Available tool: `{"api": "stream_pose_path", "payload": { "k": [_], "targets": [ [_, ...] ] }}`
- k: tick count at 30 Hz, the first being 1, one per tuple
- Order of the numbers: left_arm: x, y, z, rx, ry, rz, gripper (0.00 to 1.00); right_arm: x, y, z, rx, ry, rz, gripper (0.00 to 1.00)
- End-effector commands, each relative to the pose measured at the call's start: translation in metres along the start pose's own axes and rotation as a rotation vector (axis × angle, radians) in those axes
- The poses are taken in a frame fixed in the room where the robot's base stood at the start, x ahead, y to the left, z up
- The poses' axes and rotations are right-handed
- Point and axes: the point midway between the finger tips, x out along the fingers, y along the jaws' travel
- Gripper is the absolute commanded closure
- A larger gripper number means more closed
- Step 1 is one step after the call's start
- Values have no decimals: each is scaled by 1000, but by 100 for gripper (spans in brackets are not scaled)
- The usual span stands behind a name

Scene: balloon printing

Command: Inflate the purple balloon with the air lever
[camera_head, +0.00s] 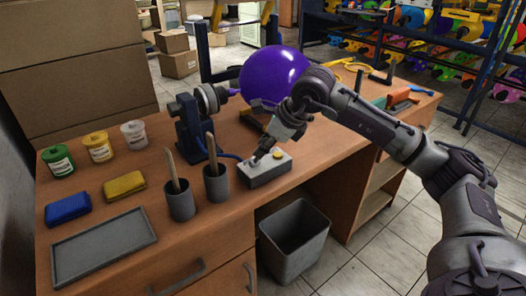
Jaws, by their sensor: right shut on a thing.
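The purple balloon (274,75) is round and swollen. Its neck points left to the nozzle of the dark blue inflating machine (189,130) on the table. The grey lever box (268,172) sits at the table's front edge, with a yellow button on its top and a blue hose running to the machine. My right gripper (262,152) reaches down from the right over the box and is shut on the air lever, which it mostly hides. My right forearm passes in front of the balloon's lower right. My left gripper is not in view.
Two grey cups (216,184) with wooden sticks stand left of the lever box. Paint jars (97,147), blue and yellow sponges (124,186) and a grey tray (104,246) lie further left. A grey bin (293,240) stands on the floor in front.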

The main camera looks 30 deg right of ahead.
Motion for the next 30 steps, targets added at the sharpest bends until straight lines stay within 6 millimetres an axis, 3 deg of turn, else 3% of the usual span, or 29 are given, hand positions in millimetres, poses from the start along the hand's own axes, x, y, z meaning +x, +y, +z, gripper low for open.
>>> {"api": "stream_pose_path", "payload": {
  "k": [7, 24, 25, 29, 30],
  "targets": [
    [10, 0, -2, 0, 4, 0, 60, 6, 7, -9, -1, 14, 11, 100],
    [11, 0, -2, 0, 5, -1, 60, 7, 8, -11, -1, 18, 14, 100],
    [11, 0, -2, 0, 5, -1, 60, 7, 8, -11, -1, 18, 14, 66],
    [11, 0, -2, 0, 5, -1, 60, 6, 8, -10, -1, 15, 12, 44],
    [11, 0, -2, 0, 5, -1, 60, 6, 7, -10, -1, 14, 11, 43]
  ]
}}
